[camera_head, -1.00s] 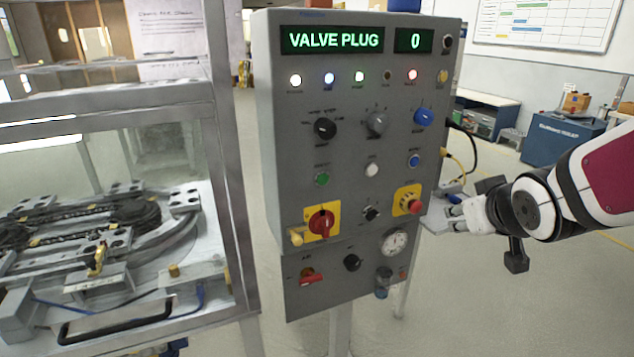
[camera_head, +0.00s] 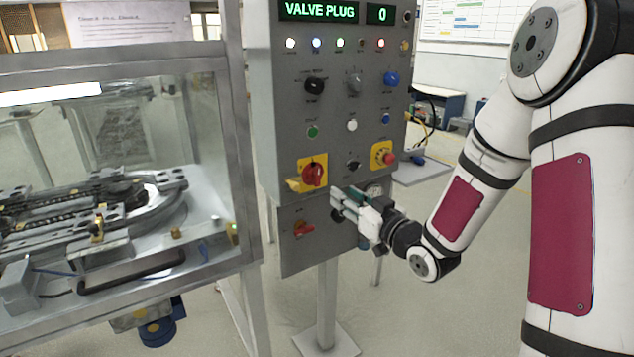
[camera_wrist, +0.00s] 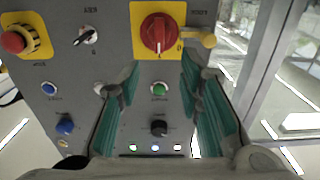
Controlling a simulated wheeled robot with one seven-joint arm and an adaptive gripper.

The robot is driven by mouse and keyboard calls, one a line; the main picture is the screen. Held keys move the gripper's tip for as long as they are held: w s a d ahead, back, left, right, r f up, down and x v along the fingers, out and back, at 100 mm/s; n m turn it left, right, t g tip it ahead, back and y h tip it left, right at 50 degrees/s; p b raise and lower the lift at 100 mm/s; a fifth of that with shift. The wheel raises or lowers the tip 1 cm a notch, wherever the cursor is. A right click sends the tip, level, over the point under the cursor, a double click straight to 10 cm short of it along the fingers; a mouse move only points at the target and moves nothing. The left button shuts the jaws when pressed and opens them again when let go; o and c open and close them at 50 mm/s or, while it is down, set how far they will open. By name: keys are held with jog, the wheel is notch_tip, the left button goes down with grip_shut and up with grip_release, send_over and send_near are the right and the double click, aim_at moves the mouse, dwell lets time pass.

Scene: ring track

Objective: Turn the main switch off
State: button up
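The main switch (camera_head: 313,174) is a red rotary knob on a yellow square plate on the grey control panel. In the wrist view, which shows the panel upside down, the red knob (camera_wrist: 160,33) sits at the top centre, its grip bar roughly upright. My gripper (camera_head: 340,200) is in front of the panel, just right of and below the switch in the head view. In the wrist view my gripper (camera_wrist: 160,82) is open, with its teal finger pads apart and nothing between them. The knob appears beyond the fingers, and no contact is visible.
A yellow padlock-like piece (camera_wrist: 196,38) sits beside the switch. The glass-walled track enclosure (camera_head: 235,150) stands left of the panel.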

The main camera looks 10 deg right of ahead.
aim_at(318, 176)
jog(key=x, duration=1.1)
jog(key=shift+w+b, duration=0.3)
grip_shut()
